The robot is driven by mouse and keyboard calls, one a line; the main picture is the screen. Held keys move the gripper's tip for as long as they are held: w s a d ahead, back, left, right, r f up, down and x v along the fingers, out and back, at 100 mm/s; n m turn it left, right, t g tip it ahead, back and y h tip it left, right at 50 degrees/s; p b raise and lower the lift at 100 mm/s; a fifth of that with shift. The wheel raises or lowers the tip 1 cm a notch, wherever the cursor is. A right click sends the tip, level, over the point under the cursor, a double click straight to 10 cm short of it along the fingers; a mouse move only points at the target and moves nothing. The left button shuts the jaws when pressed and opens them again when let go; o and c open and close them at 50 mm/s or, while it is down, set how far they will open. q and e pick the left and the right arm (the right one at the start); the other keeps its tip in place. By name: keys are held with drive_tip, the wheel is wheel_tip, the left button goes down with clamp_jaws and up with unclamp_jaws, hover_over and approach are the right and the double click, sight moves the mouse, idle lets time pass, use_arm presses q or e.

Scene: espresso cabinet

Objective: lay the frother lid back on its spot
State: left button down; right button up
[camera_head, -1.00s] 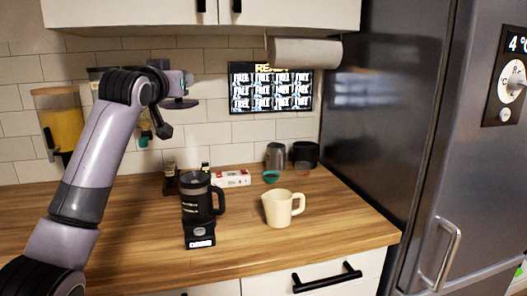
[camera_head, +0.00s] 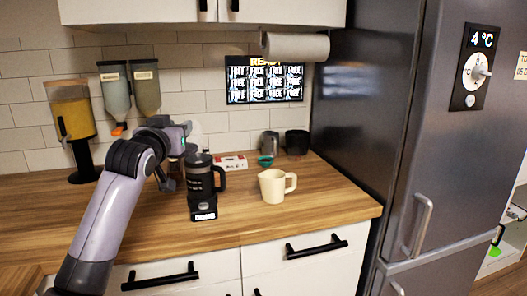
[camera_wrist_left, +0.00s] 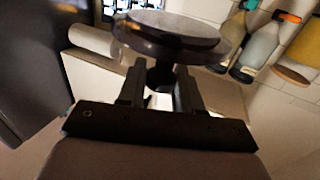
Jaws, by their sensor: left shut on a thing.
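The frother lid (camera_wrist_left: 165,32) is a dark round disc with a knob, seen large in the left wrist view. My left gripper (camera_wrist_left: 160,78) is shut on its knob. In the head view my left wrist hangs over the counter just left of the black frother (camera_head: 201,180), and I cannot make out the lid there. The frother stands upright on its base with a lit display, its handle to the right. My right gripper is in neither view.
A cream jug (camera_head: 272,186) stands right of the frother. A small white-and-red box (camera_head: 232,162), a teal item (camera_head: 265,161) and dark cups (camera_head: 297,142) are behind. Dispensers (camera_head: 115,92) line the wall at left. The front left counter (camera_head: 45,215) is clear.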

use_arm(q)
drive_tip(key=s+f, duration=0.6)
drive_tip(key=f, duration=0.3)
drive_tip(key=s+f, duration=0.6)
drive_tip(key=f, duration=0.4)
drive_tip(key=s+a+f, duration=0.1)
drive_tip(key=s+f, duration=0.2)
drive_tip(key=s, duration=0.5)
drive_tip(key=s+a+f+y, duration=0.1)
drive_tip(key=s+f, duration=0.2)
drive_tip(key=s, duration=0.5)
drive_tip(key=shift+s+f+n+y, duration=0.3)
drive_tip(key=shift+f+n, duration=0.05)
drive_tip(key=shift+n, duration=0.05)
drive_tip(key=shift+d, duration=0.1)
